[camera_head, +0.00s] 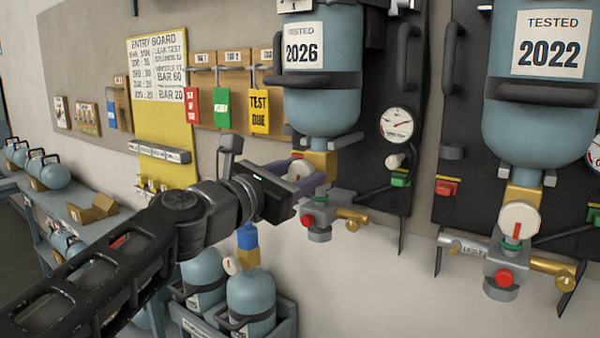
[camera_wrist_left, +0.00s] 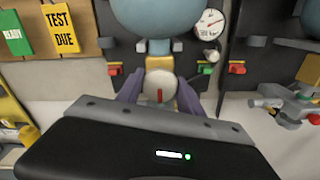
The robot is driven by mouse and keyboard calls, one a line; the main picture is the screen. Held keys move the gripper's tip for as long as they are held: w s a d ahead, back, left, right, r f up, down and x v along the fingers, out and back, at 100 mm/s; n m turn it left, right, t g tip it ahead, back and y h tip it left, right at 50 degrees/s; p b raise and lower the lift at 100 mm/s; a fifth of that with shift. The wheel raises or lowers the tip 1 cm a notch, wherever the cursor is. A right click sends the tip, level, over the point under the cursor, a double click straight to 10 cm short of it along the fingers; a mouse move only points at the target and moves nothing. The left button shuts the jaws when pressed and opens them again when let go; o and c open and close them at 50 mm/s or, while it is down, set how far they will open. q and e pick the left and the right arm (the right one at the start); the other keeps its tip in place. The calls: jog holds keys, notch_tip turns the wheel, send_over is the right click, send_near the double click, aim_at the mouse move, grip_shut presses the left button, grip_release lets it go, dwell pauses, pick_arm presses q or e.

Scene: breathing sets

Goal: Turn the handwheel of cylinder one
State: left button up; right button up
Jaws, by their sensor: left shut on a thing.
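The cylinder marked 2026 (camera_head: 322,85) hangs valve-down on a dark backplate in the head view. Its round cream handwheel (camera_wrist_left: 160,87) with a red mark shows in the left wrist view, below the brass neck. My left gripper (camera_head: 312,174) reaches in from the left at this valve. Its purple fingers (camera_wrist_left: 130,92) are on either side of the handwheel and shut on it. In the head view the fingers and wrist hide much of the wheel. My right gripper is not in view.
A second cylinder marked 2022 (camera_head: 537,80) hangs to the right, with its own cream handwheel (camera_head: 519,219). A pressure gauge (camera_head: 396,125) is beside the first cylinder. Hanging tags (camera_head: 259,112) are to the left. Spare cylinders stand in a crate (camera_head: 205,326) below.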

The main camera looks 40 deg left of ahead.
pick_arm(q)
jog(key=o, duration=1.4)
jog(key=s, duration=0.7)
jog(key=shift+s, duration=0.4)
jog(key=shift+d, duration=0.1)
